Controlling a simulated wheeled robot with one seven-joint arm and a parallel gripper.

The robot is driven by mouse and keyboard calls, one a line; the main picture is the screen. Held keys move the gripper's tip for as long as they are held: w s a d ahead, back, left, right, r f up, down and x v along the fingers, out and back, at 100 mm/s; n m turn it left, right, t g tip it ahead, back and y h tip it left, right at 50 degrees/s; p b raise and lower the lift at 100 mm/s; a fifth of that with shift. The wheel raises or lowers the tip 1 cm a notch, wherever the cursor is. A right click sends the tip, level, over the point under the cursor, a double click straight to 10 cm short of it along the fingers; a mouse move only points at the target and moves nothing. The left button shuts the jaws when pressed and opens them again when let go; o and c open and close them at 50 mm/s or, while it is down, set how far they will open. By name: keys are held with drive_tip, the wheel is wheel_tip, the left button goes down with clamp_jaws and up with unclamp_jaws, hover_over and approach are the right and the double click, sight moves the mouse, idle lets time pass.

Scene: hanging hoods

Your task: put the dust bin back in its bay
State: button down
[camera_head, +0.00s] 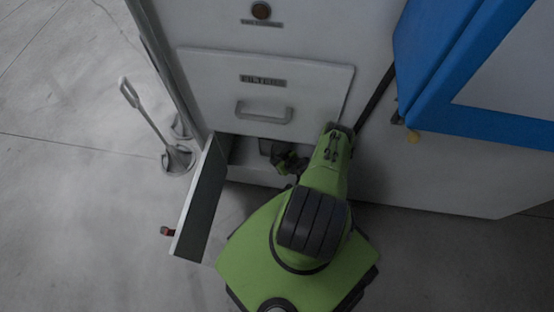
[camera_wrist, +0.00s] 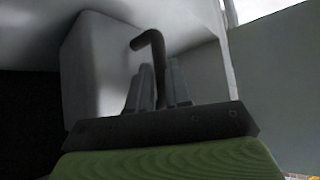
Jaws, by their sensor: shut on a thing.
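The dust bin (camera_wrist: 95,65) is a pale grey box with a dark hooked handle (camera_wrist: 150,42) in the wrist view. My gripper (camera_wrist: 158,85) is shut on this handle, a finger on each side. In the head view my gripper (camera_head: 285,160) is at the mouth of the bay (camera_head: 243,152), low in the grey cabinet. The bin is mostly hidden there by the cabinet and my arm, so I cannot tell how deep it sits. The bay door (camera_head: 203,200) is swung open to the left.
A closed drawer (camera_head: 265,95) labelled FILTERS is above the bay. A long-handled dustpan or similar tool (camera_head: 177,158) stands on the floor at left. A blue-framed cabinet (camera_head: 480,100) is at upper right. The floor at left is mostly clear.

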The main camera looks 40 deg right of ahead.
drive_tip(key=shift+f, duration=0.15)
drive_tip(key=c, duration=1)
unclamp_jaws()
drive_tip(key=shift+f, duration=0.1)
drive_tip(key=p+v, duration=0.8)
drive_tip(key=v, duration=0.8)
drive_tip(key=shift+f, duration=0.1)
